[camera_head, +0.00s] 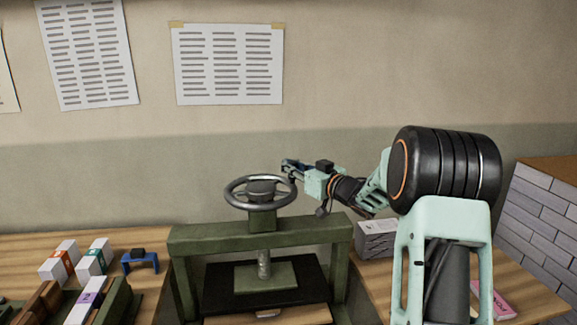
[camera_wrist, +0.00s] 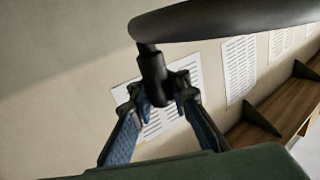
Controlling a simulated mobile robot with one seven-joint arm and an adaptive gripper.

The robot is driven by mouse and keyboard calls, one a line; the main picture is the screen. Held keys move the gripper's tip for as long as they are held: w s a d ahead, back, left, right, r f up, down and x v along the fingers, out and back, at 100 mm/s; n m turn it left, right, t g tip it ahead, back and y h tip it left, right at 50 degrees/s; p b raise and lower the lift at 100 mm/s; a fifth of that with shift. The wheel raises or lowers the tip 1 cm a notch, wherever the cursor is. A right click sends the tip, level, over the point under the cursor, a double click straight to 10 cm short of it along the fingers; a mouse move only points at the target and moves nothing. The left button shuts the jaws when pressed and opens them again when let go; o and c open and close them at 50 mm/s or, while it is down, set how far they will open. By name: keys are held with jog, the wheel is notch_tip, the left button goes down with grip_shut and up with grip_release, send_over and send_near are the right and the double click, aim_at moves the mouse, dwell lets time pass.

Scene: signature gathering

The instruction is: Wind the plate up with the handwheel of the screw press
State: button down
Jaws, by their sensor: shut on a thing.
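The screw press has a green frame (camera_head: 255,233) standing on the wooden bench. Its dark grey handwheel (camera_head: 245,205) lies level on top, and its rim crosses the top of the wrist view (camera_wrist: 225,18). A short black handle (camera_wrist: 152,68) stands on the rim. My gripper (camera_head: 290,168) is at the wheel's far right side. In the wrist view its blue-padded fingers (camera_wrist: 158,92) are shut on the handle. The green plate (camera_head: 277,277) hangs on the silver screw (camera_head: 264,262), low over the black bed (camera_head: 222,297). Any gap under the plate cannot be told.
White boxes (camera_head: 60,265) and a blue stand (camera_head: 140,262) are left of the press. A grey box (camera_head: 376,240) stands right of it, behind my arm. A pink item (camera_head: 494,300) lies at the lower right. A brick-patterned block (camera_head: 543,225) bounds the right. Above the wheel is clear.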

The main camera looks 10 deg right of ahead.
jog(key=c, duration=1.8)
grip_release()
jog(key=shift+d, duration=0.5)
jog(key=shift+a, duration=0.15)
jog(key=shift+s, duration=0.1)
jog(key=v, duration=1.1)
jog(key=shift+s, duration=0.35)
jog(key=shift+d, duration=0.2)
jog(key=shift+c, duration=0.5)
